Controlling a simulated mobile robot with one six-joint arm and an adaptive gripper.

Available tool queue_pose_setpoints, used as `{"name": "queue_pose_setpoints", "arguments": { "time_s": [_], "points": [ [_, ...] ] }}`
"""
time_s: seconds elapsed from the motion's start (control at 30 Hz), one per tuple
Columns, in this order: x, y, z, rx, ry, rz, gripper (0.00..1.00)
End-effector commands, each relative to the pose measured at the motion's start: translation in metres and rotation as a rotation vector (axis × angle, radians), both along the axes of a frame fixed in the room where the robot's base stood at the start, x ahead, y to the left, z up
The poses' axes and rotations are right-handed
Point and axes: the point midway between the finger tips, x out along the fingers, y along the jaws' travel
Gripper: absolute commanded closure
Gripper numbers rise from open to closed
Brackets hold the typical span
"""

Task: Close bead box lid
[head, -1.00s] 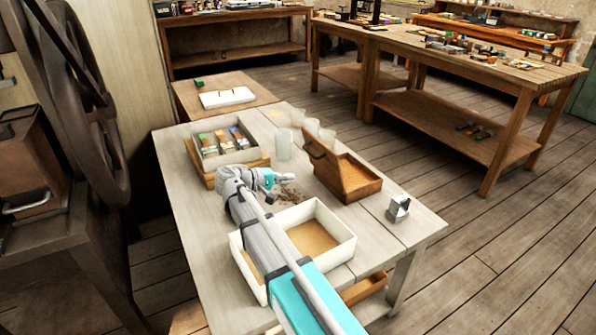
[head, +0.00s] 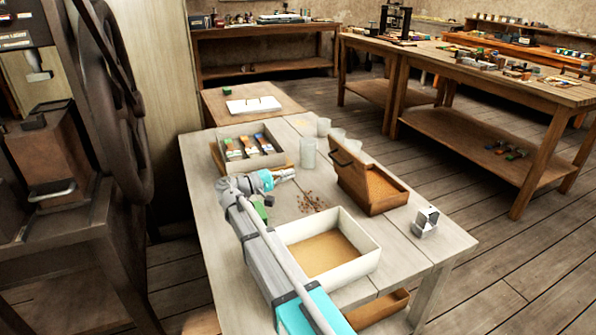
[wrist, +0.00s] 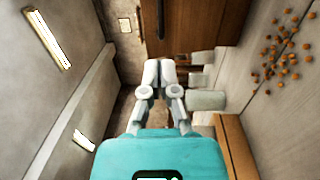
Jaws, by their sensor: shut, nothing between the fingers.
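The bead box (head: 386,196) is a wooden box on the pale table, with orange-brown beads in it. Its lid (head: 349,172) stands raised on the box's left side, with a dark handle (head: 341,153) near its top. In the wrist view a large brown wooden panel (wrist: 205,22) with a dark bar (wrist: 160,20) appears to be the lid and handle. My gripper (head: 291,174) is shut and empty, above the table to the left of the lid and apart from it. Its closed fingertips show in the wrist view (wrist: 158,70).
Loose beads (head: 311,202) lie between my gripper and the box. A white-walled tray (head: 371,262) stands in front, a metal piece (head: 425,222) at right. Cloudy jars (head: 308,153) and a divided tray (head: 222,155) are behind. A handwheel press (head: 110,110) stands left.

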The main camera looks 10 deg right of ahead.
Motion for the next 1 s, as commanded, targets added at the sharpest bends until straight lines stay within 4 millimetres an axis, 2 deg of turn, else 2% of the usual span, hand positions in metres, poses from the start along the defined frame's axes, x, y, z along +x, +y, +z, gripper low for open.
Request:
{"name": "queue_pose_setpoints", "arguments": {
  "time_s": [0.17, 0.7, 1.0],
  "points": [
    [0.004, -0.015, 0.001, 0.0, 0.0, 0.0, 1.0],
    [0.028, -0.091, 0.007, 0.001, 0.0, -0.003, 1.0],
    [0.038, -0.123, 0.008, 0.001, 0.0, -0.001, 1.0]
  ]
}}
